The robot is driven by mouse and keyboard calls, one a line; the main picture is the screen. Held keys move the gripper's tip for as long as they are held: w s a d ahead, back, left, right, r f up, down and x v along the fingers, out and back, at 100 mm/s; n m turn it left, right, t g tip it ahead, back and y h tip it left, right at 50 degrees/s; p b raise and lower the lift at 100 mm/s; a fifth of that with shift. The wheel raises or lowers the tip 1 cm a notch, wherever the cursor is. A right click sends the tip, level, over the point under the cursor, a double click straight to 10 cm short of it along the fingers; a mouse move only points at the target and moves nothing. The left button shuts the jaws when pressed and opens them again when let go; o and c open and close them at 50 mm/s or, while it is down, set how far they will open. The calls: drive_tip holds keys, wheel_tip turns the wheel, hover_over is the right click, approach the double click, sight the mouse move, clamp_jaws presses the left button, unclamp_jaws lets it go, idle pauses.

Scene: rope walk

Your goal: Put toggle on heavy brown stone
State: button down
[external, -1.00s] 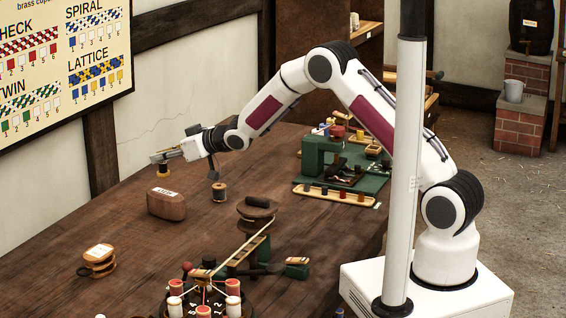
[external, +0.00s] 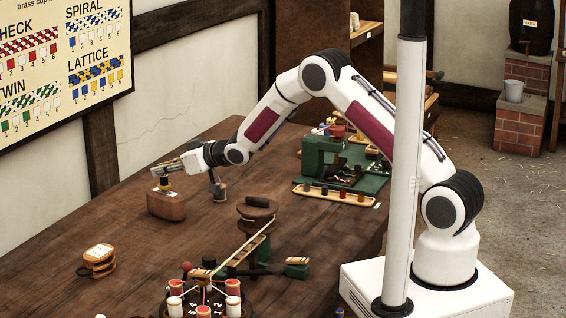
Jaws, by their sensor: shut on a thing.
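My gripper (external: 166,171) is shut on a small yellowish-brown piece, the toggle (external: 165,183), which hangs below the fingers. The heavy brown stone (external: 167,206), a rounded brown block, stands on the table directly under it. The toggle is at the stone's top, near its pale label; I cannot tell whether it touches the stone or is just above it. The fingers partly hide the toggle's upper end.
A dark spool (external: 218,191) stands close to the right of the stone, partly behind my wrist. A labelled wooden block (external: 98,262) lies at front left. A round stand with red and white bobbins (external: 204,296) is at the front. Bare table lies left of the stone.

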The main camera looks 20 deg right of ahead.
drive_tip(key=shift+f, duration=0.1)
drive_tip(key=c, duration=2)
unclamp_jaws()
drive_tip(key=shift+o, duration=0.2)
drive_tip(key=shift+s+d+r, duration=0.35)
drive_tip(key=shift+r, duration=0.05)
drive_tip(key=v, duration=1)
drive_tip(key=shift+s+d+r, duration=0.15)
drive_tip(key=shift+s+d, duration=0.1)
